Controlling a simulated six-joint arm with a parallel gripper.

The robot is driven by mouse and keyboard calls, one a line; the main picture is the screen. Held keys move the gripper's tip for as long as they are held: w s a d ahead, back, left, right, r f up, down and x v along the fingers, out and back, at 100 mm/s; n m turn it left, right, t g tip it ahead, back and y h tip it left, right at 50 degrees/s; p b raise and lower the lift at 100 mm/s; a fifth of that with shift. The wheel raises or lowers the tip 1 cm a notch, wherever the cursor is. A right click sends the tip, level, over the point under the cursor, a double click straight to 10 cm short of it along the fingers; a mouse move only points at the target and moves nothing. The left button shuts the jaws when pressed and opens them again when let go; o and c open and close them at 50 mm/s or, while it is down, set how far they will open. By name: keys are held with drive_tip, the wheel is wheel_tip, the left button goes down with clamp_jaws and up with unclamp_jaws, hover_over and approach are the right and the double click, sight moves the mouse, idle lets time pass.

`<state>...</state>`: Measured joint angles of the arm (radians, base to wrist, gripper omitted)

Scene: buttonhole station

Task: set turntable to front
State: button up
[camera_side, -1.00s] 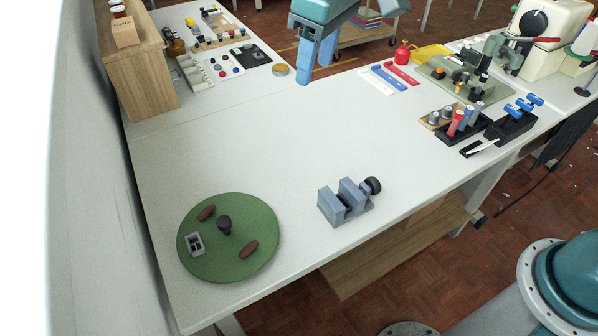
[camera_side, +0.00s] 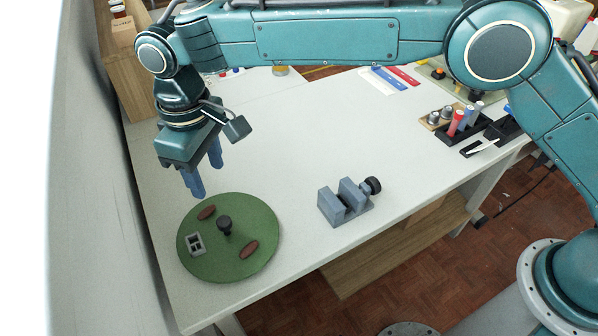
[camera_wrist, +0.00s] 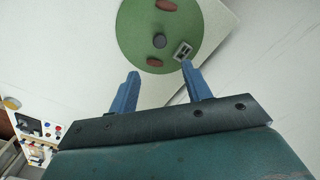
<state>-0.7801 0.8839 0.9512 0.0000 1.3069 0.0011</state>
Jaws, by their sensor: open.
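The turntable (camera_side: 240,262) is a round green disc lying flat near the left front of the white table. It has a dark knob (camera_side: 225,224) at its centre, two brown oval pieces and a small grey box (camera_side: 195,243) with compartments on its left side. My gripper (camera_side: 205,183) is open and empty, with blue fingers pointing down, above and just behind the disc. In the wrist view the turntable (camera_wrist: 135,40) lies beyond the open fingers (camera_wrist: 160,82), with its knob (camera_wrist: 160,41) and the grey box (camera_wrist: 183,51) near the right finger.
A grey vise-like block (camera_side: 345,202) with a dark knob stands right of the turntable. Racks with coloured tools (camera_side: 465,125) stand at the right, and a wooden cabinet (camera_side: 130,70) at the back left. The table between is clear.

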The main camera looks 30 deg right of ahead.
sight(223, 221)
drive_tip(key=shift+f, duration=0.15)
wheel_tip(223, 221, down, 14)
drive_tip(key=shift+r, duration=0.25)
idle(0.6)
clamp_jaws()
